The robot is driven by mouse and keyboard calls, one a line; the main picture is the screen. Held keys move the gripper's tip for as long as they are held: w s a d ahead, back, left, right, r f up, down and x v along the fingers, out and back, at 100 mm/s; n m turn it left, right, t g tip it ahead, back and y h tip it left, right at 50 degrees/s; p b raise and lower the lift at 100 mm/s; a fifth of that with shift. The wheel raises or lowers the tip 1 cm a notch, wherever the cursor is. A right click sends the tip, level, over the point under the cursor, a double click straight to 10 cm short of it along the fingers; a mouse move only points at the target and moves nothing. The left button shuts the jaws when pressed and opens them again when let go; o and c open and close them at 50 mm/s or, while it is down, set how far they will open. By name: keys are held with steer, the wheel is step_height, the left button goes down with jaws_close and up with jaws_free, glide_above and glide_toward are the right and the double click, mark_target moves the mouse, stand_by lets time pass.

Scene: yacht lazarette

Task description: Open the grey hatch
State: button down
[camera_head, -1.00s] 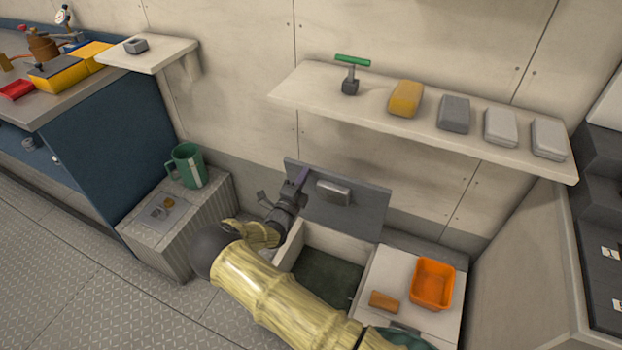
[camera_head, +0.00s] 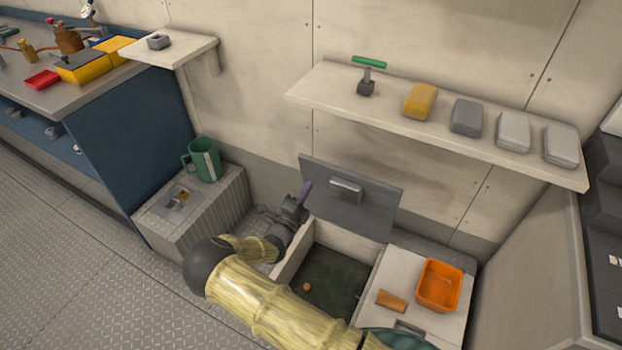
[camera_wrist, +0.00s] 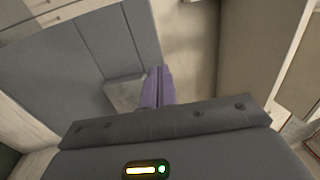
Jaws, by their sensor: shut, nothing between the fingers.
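The grey hatch (camera_head: 368,208) stands raised, leaning back toward the wall behind its open compartment (camera_head: 335,275). A metal handle block (camera_head: 346,190) sits on its face. In the wrist view the hatch (camera_wrist: 70,65) fills the left and the handle block (camera_wrist: 122,92) is partly behind my fingers. My gripper (camera_head: 305,190) is at the left edge of the hatch, above the compartment's left wall. Its purple fingers (camera_wrist: 158,87) are shut with nothing between them. I cannot tell whether they touch the hatch.
A small orange round thing (camera_head: 307,287) lies in the compartment. Right of it, a white lid (camera_head: 420,318) bears an orange bin (camera_head: 440,285) and an orange-brown block (camera_head: 391,301). A shelf (camera_head: 320,92) overhangs the hatch. A green mug (camera_head: 205,160) stands at left.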

steer(key=v, duration=0.6)
steer(key=shift+s+a, duration=0.2)
steer(key=shift+s, duration=0.15)
steer(key=shift+w+f, duration=0.1)
steer(key=shift+f, duration=0.1)
